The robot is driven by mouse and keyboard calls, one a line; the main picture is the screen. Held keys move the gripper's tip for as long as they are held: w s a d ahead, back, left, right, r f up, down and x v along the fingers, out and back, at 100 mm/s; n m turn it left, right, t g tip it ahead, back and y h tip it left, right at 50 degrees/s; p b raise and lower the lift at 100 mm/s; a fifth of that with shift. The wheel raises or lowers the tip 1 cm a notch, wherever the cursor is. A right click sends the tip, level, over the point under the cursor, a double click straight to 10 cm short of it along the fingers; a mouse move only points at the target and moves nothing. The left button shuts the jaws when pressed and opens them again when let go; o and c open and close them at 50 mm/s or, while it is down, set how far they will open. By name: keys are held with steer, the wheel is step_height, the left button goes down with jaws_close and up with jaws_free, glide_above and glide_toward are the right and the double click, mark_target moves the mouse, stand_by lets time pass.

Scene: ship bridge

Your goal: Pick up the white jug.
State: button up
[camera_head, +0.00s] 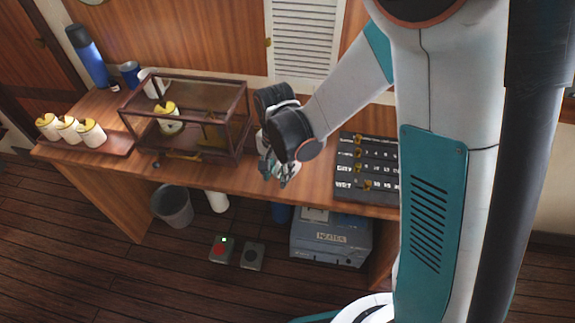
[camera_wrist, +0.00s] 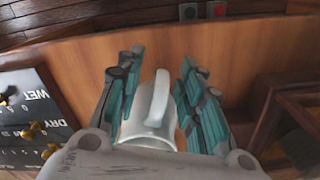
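The white jug (camera_wrist: 133,122) is in the wrist view, between the two teal fingers of my gripper (camera_wrist: 160,64). Its handle points up toward the middle of the picture. The fingers stand apart on either side of it, with a gap at the right; at the left they are very near it, and I cannot tell if they touch. In the head view my gripper (camera_head: 279,172) is low over the wooden desk, and the jug (camera_head: 262,140) is mostly hidden behind it.
A framed glass case (camera_head: 240,110) stands left of my gripper. A black board with yellow knobs (camera_head: 368,163) lies to the right. White jars with yellow lids (camera_head: 92,135), a blue bottle (camera_head: 88,56) and a blue cup (camera_head: 130,74) are at the left.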

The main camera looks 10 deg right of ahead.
step_height(320, 180, down, 2)
steer(key=shift+f, duration=0.1)
jaws_close()
steer(key=shift+r, duration=0.3)
